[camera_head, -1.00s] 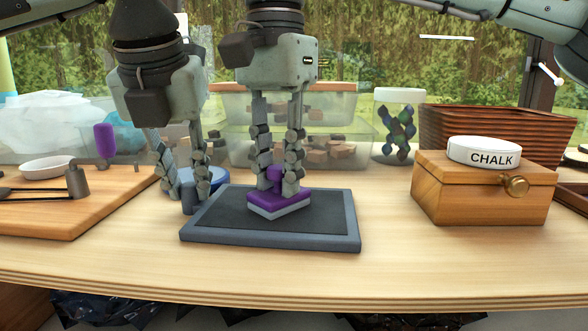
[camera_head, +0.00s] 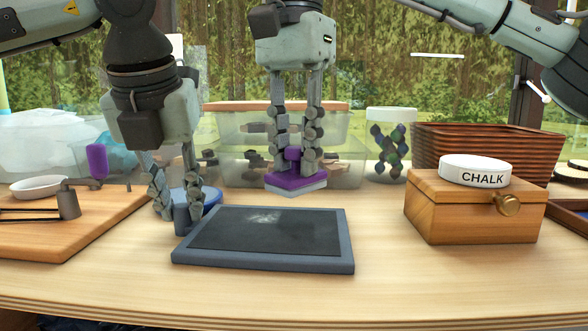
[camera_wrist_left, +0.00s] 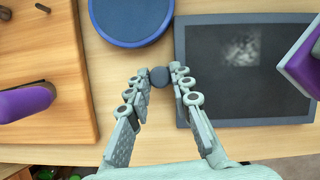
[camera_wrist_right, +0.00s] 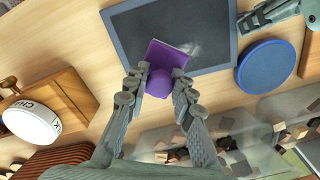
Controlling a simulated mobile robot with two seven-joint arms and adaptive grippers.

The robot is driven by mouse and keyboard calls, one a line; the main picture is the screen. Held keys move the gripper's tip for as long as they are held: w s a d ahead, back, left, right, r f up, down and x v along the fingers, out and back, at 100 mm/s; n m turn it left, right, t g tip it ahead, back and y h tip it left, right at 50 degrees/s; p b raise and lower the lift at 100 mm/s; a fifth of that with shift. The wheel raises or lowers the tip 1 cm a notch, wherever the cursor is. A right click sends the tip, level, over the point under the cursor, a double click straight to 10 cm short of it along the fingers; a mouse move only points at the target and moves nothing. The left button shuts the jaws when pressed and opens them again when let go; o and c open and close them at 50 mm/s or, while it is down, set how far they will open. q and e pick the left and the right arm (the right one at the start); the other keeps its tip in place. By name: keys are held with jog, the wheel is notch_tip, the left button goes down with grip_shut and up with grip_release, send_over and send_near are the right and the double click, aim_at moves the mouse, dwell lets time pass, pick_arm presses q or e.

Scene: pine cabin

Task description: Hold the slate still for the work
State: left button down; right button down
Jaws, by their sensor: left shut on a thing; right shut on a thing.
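The slate (camera_head: 325,238) is a dark board in a blue-grey frame, flat on the table. It has a pale smudge near its far edge. My left gripper (camera_head: 176,212) is at the slate's left side, shut on a small dark grey round knob (camera_wrist_left: 159,76) beside the frame; I cannot tell whether the knob is attached. My right gripper (camera_head: 295,160) is shut on the knob of a purple eraser (camera_head: 297,182) with a pale underside. The right wrist view shows the eraser (camera_wrist_right: 163,58) and slate (camera_wrist_right: 125,30).
A blue round lid-like thing (camera_wrist_left: 130,18) lies behind the left gripper. A wooden box (camera_head: 470,215) with a white chalk tin (camera_head: 474,170) stands right. A wooden board (camera_head: 60,240) is at left. Clear bins (camera_head: 240,170) and a jar (camera_head: 388,150) stand behind. The table front is clear.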

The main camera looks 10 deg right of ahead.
jog(key=shift+r, duration=1.7)
